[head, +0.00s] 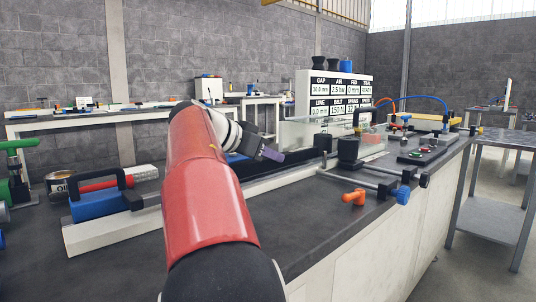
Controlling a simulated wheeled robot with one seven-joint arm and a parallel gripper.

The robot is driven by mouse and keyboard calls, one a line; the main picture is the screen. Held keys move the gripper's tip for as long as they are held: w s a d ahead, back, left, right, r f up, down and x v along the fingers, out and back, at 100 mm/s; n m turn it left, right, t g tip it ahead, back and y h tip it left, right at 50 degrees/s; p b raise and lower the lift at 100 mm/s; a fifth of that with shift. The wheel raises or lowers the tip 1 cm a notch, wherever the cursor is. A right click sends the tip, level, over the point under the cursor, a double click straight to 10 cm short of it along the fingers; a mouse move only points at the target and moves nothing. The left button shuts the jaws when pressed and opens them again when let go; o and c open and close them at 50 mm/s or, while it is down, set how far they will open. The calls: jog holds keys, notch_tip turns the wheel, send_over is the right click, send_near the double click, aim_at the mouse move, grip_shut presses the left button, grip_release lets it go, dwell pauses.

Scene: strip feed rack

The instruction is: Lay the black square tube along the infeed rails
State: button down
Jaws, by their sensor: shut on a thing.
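My red arm reaches forward from the bottom, and my gripper (268,154) is at its far end above the bench. The gripper is shut at a long black square tube (295,161), which runs left to right just below and behind it. My arm hides the tube's middle and most of the grip. The tube lies close over a long pale base (280,182); I cannot tell whether it touches. I cannot make out the infeed rails clearly along this base. A black block (348,148) stands near the tube's right end.
A clear guard (305,133) and a display panel (340,92) stand behind.

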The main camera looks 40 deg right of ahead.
aim_at(243, 162)
jog(key=shift+f+b, duration=0.4)
jog(key=shift+b, duration=0.05)
jog(key=c, duration=1)
grip_release()
jog(key=v, duration=0.8)
jog(key=shift+d+f, duration=0.1)
